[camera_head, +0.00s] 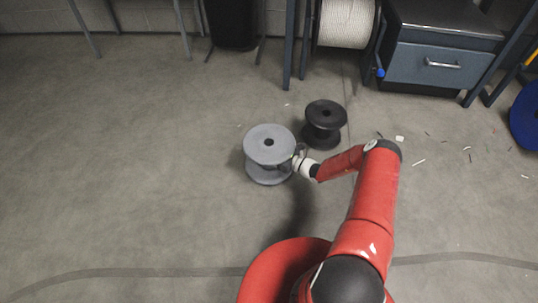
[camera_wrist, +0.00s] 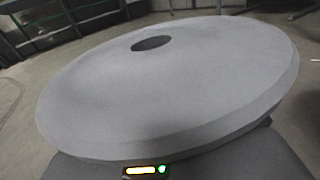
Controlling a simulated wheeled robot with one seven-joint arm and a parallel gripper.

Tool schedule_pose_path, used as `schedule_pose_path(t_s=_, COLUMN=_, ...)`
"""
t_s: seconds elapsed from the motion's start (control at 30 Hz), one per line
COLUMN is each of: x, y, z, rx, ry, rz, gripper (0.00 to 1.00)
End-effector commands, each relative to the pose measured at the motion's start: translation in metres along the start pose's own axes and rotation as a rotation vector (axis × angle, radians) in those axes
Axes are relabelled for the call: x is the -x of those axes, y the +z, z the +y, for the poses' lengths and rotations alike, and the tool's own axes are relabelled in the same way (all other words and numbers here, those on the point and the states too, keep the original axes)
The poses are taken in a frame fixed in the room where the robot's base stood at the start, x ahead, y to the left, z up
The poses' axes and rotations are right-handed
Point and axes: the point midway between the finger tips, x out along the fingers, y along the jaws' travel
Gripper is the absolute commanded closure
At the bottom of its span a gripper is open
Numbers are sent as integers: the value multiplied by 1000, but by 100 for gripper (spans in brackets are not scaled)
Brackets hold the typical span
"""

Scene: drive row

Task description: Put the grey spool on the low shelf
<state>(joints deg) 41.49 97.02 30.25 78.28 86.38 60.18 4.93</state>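The grey spool (camera_head: 269,145) stands upright on the concrete floor, near the middle of the head view. Its round top flange with a dark centre hole fills most of the wrist view (camera_wrist: 180,85). My gripper (camera_head: 299,155) is at the spool's right side, right up against it in the head view. The fingers are mostly hidden and small, so I cannot tell whether they are open or closed on the spool. I cannot pick out the low shelf for certain in either view.
A black spool (camera_head: 324,123) stands just right of the grey one. A drawer cabinet (camera_head: 440,64) and a large white cable reel (camera_head: 346,22) are at the back. A blue reel (camera_head: 528,115) is at the right edge. Small scraps lie on the right; the left floor is clear.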

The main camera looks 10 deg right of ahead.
Motion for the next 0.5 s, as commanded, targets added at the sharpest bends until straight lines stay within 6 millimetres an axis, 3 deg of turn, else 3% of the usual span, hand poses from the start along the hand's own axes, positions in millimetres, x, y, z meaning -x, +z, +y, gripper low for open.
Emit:
schedule_pose_path(t_s=0.03, x=0, y=0, z=0, rx=0, ry=0, rz=0, gripper=33)
schedule_pose_path(t_s=0.37, x=0, y=1, z=0, rx=1, ry=0, rz=-2, gripper=76)
schedule_pose_path(t_s=0.5, x=0, y=1, z=0, rx=1, ry=0, rz=-2, gripper=78)
